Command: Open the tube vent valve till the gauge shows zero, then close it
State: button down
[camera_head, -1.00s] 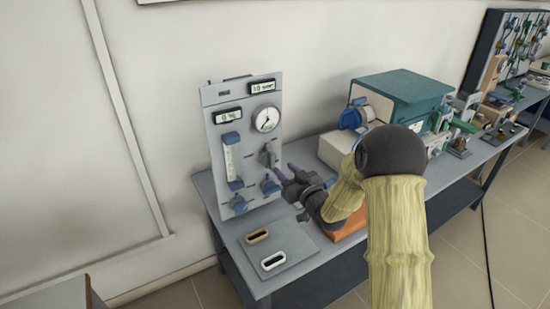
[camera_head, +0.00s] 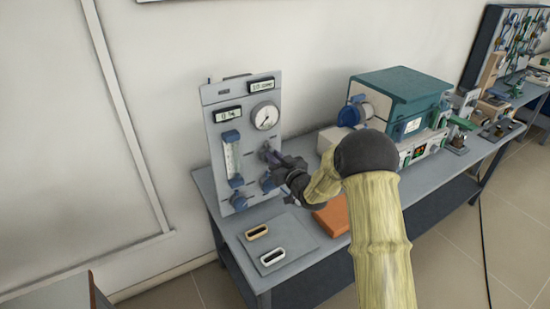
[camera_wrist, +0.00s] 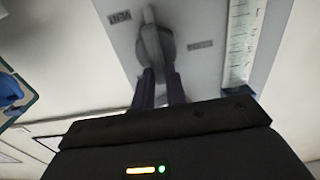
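In the head view the valve (camera_head: 265,149) sits on the upright grey panel, partly behind my gripper (camera_head: 276,162). My gripper's two dark fingers (camera_wrist: 160,76) reach the lower end of the handle. A narrow gap shows between the fingers; whether they press on the handle cannot be told. The round gauge (camera_head: 265,116) is above the valve; its needle slants, but the reading is too small to tell.
Two small displays (camera_head: 228,114) (camera_head: 262,85) and a flow tube (camera_head: 231,158) are on the panel. Lower knobs (camera_head: 238,202) sit close by. A teal-topped furnace (camera_head: 402,93) stands right, an orange block (camera_head: 333,216) on the bench.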

aim_at(263, 159)
jog(key=shift+a+f+b, duration=0.1)
jog(key=shift+b, duration=0.35)
jog(key=n+b, duration=0.4)
jog(key=b, duration=0.2)
jog(key=a+f+n+b, duration=0.1)
jog(key=n+b, duration=0.3)
jog(key=b, duration=0.2)
jog(key=s+n+b, duration=0.1)
jog(key=n+b, duration=0.3)
jog(key=b, duration=0.3)
jog(key=shift+a+f, duration=0.25)
jog(key=n+b, duration=0.3)
jog(key=b, duration=0.1)
jog(key=shift+s+a+f+n+b, duration=0.1)
jog(key=shift+f+n+b, duration=0.1)
jog(key=shift+n+b, duration=1.3)
jog(key=shift+b, duration=0.1)
